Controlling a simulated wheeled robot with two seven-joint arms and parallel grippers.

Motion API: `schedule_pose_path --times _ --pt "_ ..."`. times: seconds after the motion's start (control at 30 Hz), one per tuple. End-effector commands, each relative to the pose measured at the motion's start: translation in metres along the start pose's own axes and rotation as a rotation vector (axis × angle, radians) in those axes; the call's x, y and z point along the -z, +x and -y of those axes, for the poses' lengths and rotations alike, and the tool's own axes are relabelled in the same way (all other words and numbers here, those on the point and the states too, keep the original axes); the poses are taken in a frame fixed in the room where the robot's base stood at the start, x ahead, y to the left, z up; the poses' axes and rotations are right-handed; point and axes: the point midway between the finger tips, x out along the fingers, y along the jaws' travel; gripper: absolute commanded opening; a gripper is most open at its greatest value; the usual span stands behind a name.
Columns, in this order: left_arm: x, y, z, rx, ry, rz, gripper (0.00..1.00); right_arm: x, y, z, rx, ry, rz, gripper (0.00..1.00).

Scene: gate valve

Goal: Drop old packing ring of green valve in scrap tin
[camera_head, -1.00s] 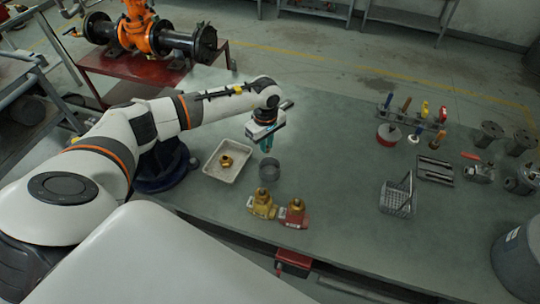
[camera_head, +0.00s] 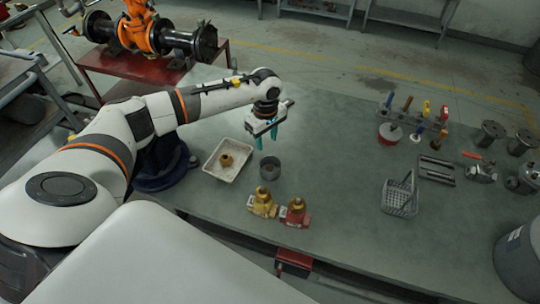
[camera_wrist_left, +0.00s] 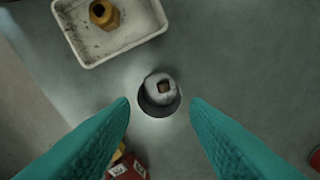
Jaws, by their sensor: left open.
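The scrap tin (camera_head: 270,168), a small grey round can, stands on the bench right of the white tray. In the left wrist view the tin (camera_wrist_left: 147,105) lies between and beyond my fingertips. A pale round piece with a brown square middle (camera_wrist_left: 162,87) shows inside its rim; I cannot tell whether it is the packing ring. My left gripper (camera_head: 268,136) is open and empty above the tin, its teal fingers (camera_wrist_left: 160,107) apart. No green valve shows; a yellow valve (camera_head: 262,204) and a red valve (camera_head: 295,213) stand in front of the tin. My right gripper is not in view.
The white tray (camera_head: 214,173) holds a brass nut (camera_head: 226,160). A wire basket (camera_head: 398,196), a tool rack (camera_head: 413,120) and metal parts (camera_head: 481,173) are on the right. The bench between the tin and the basket is clear.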

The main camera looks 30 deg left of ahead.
Motion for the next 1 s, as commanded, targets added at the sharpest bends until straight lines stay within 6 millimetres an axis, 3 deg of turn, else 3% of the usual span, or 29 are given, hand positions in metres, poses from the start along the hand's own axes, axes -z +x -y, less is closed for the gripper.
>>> schedule_pose_path --times 0.3,0.43,0.63,1.0 --pt "-0.001 -0.066 0.001 0.005 0.002 0.002 0.42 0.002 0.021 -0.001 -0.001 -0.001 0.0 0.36" --pt "0.0 -0.085 0.001 0.003 0.001 0.001 0.42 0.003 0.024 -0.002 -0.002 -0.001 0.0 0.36" --pt "0.0 -0.097 0.0 0.0 0.001 0.001 0.42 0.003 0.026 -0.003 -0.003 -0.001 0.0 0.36" --pt "0.0 -0.098 0.0 0.0 0.001 0.0 0.42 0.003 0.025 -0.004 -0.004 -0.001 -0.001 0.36"
